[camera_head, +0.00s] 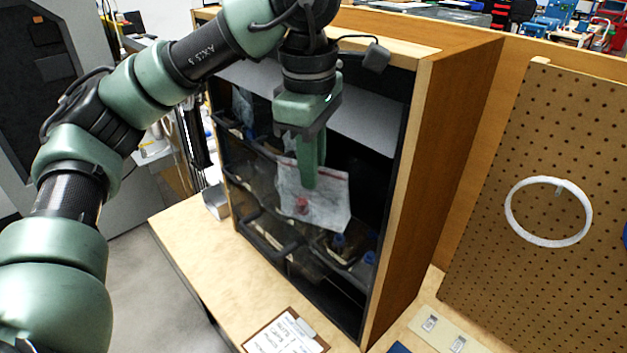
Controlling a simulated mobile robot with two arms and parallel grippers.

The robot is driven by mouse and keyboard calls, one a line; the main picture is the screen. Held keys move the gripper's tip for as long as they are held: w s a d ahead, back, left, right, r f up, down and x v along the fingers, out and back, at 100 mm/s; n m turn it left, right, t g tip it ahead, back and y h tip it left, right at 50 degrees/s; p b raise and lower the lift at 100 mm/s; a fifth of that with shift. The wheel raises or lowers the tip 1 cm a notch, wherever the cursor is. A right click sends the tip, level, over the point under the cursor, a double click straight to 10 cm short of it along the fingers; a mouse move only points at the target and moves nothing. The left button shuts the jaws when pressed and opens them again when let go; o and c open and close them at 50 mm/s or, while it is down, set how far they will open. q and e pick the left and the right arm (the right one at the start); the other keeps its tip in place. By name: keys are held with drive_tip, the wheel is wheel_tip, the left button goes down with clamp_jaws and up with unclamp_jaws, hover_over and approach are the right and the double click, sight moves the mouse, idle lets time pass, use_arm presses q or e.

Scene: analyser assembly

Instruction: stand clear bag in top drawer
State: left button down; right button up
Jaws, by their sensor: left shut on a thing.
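The clear bag (325,207) hangs below my left gripper (310,180). It looks whitish and see-through, with a small red item low inside it. My left gripper is shut on the bag's upper edge and points down. The bag is in front of the open front of a wooden cabinet (440,170) with dark drawers. A drawer (270,235) with a dark handle shows at the left below the bag. The bag hides part of the drawers behind it, so I cannot tell whether its lower edge is inside one. My right gripper is not in view.
A pegboard (500,230) with a white ring (548,212) stands at the right. A clipboard with a written sheet (287,335) lies on the wooden table (205,262) at the front. Small blue-capped items (338,241) sit in a drawer below the bag.

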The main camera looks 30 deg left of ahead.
sight(311, 202)
use_arm(q)
wheel_tip(311, 202, down, 2)
drive_tip(key=shift+s+d+f, duration=0.1)
drive_tip(key=shift+f, duration=0.2)
drive_tip(key=c, duration=1.4)
unclamp_jaws()
drive_tip(key=shift+f, duration=0.1)
wheel_tip(311, 202, up, 12)
drive_tip(key=p, duration=0.1)
drive_tip(key=shift+s, duration=0.3)
